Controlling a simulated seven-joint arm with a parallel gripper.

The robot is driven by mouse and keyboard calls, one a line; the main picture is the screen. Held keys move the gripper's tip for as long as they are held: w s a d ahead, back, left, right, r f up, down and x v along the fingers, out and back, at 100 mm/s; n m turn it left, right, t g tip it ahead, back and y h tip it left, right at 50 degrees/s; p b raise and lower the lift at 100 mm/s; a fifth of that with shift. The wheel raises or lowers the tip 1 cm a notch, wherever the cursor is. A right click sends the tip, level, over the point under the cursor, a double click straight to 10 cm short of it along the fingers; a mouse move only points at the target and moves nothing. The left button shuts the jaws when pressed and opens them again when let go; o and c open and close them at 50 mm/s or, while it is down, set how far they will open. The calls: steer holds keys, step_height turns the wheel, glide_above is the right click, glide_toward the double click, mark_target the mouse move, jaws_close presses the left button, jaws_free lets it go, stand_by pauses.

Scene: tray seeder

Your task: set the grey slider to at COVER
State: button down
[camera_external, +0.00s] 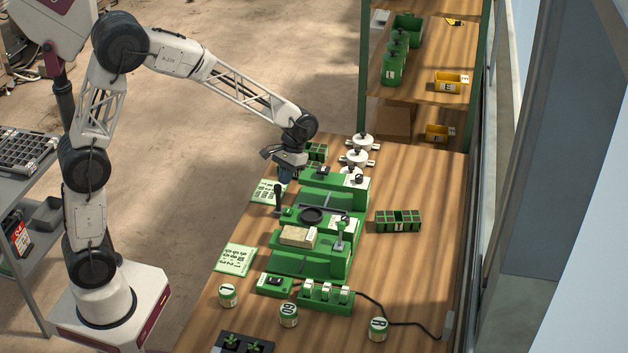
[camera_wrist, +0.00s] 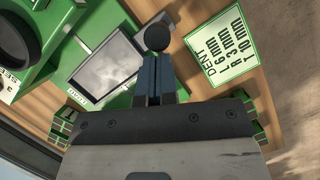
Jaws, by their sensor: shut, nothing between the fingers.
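My gripper (camera_external: 286,176) is shut and empty. It hangs over the table side of the green seeder machine (camera_external: 312,262), near a black-knobbed upright lever (camera_external: 278,198). In the wrist view its two blue fingers (camera_wrist: 156,78) are together, with a round black knob (camera_wrist: 156,37) just beyond their tips; I cannot tell whether they touch it. A grey plate (camera_wrist: 103,66) in a green frame lies left of the fingers, with a small label (camera_wrist: 80,99) too blurred to read. I cannot make out the grey slider or the COVER mark for certain.
A printed card (camera_wrist: 222,45) headed DENT lies right of the fingers. Another card (camera_external: 234,259) lies at the table's left edge. White round valves (camera_external: 358,158) stand behind the machine, and a green cell tray (camera_external: 398,221) lies to its right. Labelled tins (camera_external: 288,314) stand in front.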

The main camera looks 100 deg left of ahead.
steer(key=shift+d, duration=0.15)
steer(key=d, duration=2)
steer(key=shift+d, duration=0.15)
steer(key=w+a+r, duration=0.3)
steer(key=a+r, duration=0.3)
steer(key=r, duration=0.3)
steer(key=shift+w+a+r, duration=0.25)
steer(key=shift+a+r, duration=0.05)
steer(key=shift+a, duration=0.1)
steer(key=shift+d, duration=0.1)
